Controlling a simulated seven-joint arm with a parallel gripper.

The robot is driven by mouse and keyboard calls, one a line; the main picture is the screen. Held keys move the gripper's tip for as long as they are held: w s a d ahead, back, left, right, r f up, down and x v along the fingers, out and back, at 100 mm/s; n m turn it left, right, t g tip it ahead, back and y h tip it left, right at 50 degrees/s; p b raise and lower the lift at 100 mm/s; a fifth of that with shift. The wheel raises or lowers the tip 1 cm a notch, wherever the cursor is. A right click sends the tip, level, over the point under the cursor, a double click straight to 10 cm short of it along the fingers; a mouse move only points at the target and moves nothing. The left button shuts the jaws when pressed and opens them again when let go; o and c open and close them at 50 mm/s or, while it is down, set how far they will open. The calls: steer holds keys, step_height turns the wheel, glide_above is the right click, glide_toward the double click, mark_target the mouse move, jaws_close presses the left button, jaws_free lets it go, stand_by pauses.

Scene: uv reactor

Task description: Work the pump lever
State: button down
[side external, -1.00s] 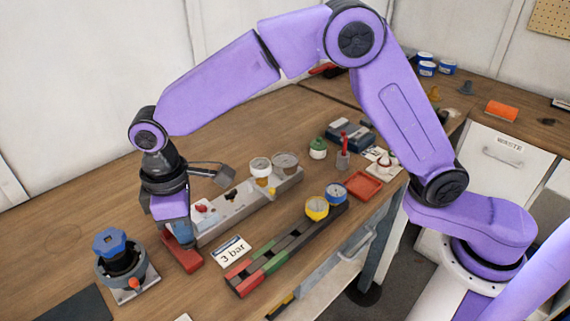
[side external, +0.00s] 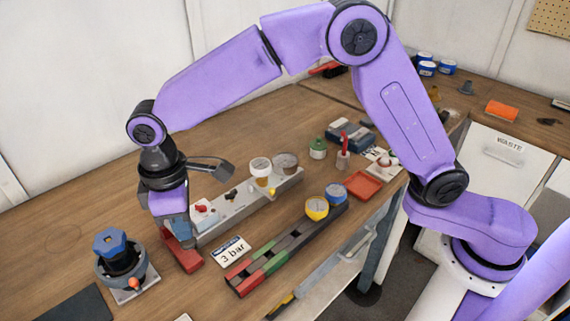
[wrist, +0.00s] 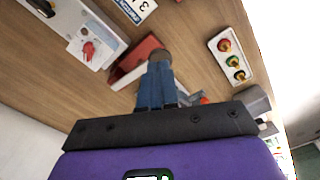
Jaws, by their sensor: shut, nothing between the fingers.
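The pump appears as a low red block (side external: 184,257) on the bench, below my gripper in the side view; it also shows as a red body (wrist: 139,52) in the wrist view. A short dark, round-ended piece (wrist: 160,55), perhaps the lever's grip, stands beside it, right at my fingertips. I cannot tell whether they touch it. My gripper (side external: 179,238) points down over the red block, and its blue fingers (wrist: 156,80) are together with nothing between them. The lever's full length and angle are hidden behind the hand.
A blue-capped round vessel (side external: 117,257) stands left of the pump. A grey panel (side external: 235,208) with gauges lies behind, and a "3 bar" card (side external: 232,252) and dark coloured-segment rail (side external: 285,250) to the right. A three-button box (wrist: 230,62) shows in the wrist view.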

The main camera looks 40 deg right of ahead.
mark_target(188, 241)
steer(key=shift+f, duration=2.35)
steer(key=shift+r, duration=2.4)
steer(key=shift+f, duration=2.4)
steer(key=shift+r, duration=2.4)
steer(key=shift+f, duration=0.1)
